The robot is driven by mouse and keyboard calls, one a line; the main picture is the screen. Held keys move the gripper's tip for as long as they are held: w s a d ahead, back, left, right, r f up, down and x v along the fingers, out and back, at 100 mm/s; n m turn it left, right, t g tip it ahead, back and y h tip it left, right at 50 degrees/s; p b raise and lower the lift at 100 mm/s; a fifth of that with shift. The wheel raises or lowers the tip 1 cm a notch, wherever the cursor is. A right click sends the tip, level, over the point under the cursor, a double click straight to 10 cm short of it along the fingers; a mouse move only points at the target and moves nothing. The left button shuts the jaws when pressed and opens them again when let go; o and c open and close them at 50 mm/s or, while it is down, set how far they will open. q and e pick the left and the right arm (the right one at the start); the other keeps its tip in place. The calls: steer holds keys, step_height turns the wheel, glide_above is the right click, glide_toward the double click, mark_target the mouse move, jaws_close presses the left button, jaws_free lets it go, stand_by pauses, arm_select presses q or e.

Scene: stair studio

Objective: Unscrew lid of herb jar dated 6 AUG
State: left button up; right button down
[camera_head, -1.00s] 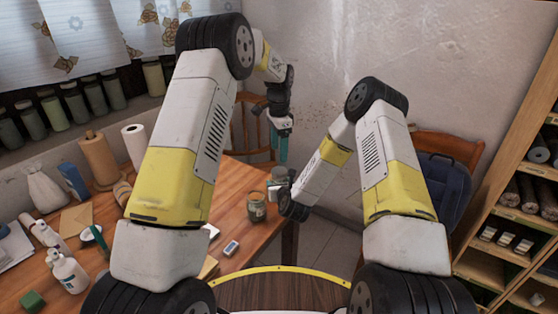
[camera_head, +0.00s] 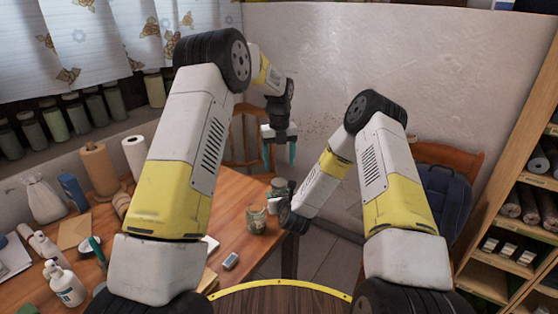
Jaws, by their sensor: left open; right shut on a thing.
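My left gripper (camera_head: 279,152) points down in the air above the table's right end. Its two teal fingers are apart with nothing between them. My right gripper (camera_head: 276,200) is low at the table's right edge, shut on a small jar with a greyish top (camera_head: 279,184). The held jar is partly hidden by the gripper and is below the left gripper, apart from it. Another glass jar (camera_head: 257,219) with dark greenish contents stands upright on the table, just left of the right gripper. No date can be read on either jar.
The wooden table (camera_head: 232,198) holds a white bottle (camera_head: 66,286), paper rolls (camera_head: 99,168) and a small blue-and-white block (camera_head: 231,261). Several jars line the window ledge. A chair (camera_head: 447,158) and a shelf rack (camera_head: 513,215) stand at right.

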mark_target(279, 182)
arm_select(q)
step_height(279, 182, down, 8)
steer(key=shift+r, duration=0.1)
stand_by(0.4)
